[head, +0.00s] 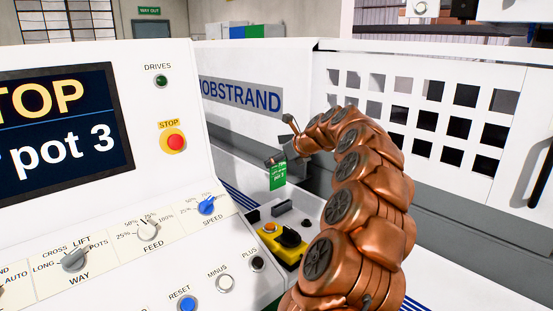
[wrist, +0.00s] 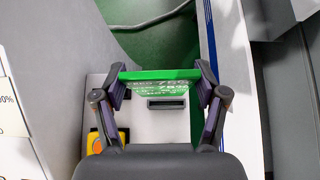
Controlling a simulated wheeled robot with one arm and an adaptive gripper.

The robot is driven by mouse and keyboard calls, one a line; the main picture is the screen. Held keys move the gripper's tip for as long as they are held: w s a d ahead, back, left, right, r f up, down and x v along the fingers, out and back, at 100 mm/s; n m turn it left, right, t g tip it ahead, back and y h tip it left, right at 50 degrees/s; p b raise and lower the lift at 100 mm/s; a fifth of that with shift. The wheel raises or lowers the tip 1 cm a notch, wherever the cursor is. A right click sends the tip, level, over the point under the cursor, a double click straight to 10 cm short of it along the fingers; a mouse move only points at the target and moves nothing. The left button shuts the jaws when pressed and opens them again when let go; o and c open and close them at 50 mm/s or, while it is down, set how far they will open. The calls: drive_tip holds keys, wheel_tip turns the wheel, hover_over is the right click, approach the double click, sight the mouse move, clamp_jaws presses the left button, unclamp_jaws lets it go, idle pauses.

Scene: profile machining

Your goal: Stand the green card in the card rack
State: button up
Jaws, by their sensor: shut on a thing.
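The green card (head: 278,177) hangs upright from my gripper (head: 275,160) in the head view, with pale print on its face. In the wrist view the green card (wrist: 160,75) spans between the two fingers of my gripper (wrist: 161,80), which are shut on its side edges. The card rack (wrist: 167,104) looks like a dark, narrow slotted holder on a light grey panel. In the wrist view it shows just below the card, and its slot looks empty. The card is apart from it, held above the panel. My gripper's fingers are small and partly unclear in the head view.
A big control console (head: 150,180) with knobs and a red stop button (head: 174,142) rises at left. A white machine guard (head: 430,110) stands behind my arm.

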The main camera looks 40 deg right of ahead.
sight(281, 175)
drive_tip(key=shift+s+d+r+p, duration=0.1)
drive_tip(key=shift+s+d+p, duration=0.35)
drive_tip(key=shift+s, duration=0.05)
drive_tip(key=shift+s, duration=0.1)
drive_tip(key=shift+f+p, duration=0.3)
drive_tip(key=shift+f, duration=2.35)
drive_tip(key=shift+p, duration=1.55)
drive_tip(key=shift+a+f, duration=0.1)
drive_tip(key=shift+f, duration=1.9)
drive_tip(key=shift+r, duration=0.1)
idle(1.1)
